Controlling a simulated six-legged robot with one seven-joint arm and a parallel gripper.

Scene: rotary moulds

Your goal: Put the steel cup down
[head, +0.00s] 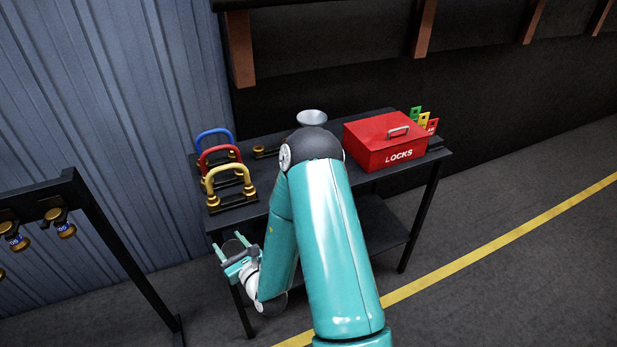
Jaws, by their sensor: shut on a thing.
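My gripper (234,250) is in the head view at lower left, in front of the table's front left edge and lower than its top. It is shut on a small grey thing between its fingers, which I take to be the steel cup (235,247). The cup is small and partly hidden by the fingers, so its tilt cannot be told. The black table (262,182) stands behind my gripper, its middle covered by my teal arm.
A pale grey flared vessel (312,117) stands at the back, partly hidden by my arm. Blue (215,134), red (220,152) and yellow (229,170) handles stand at left. A red LOCKS box (384,142) and coloured tags (424,120) are at right. A black rack (110,240) stands left.

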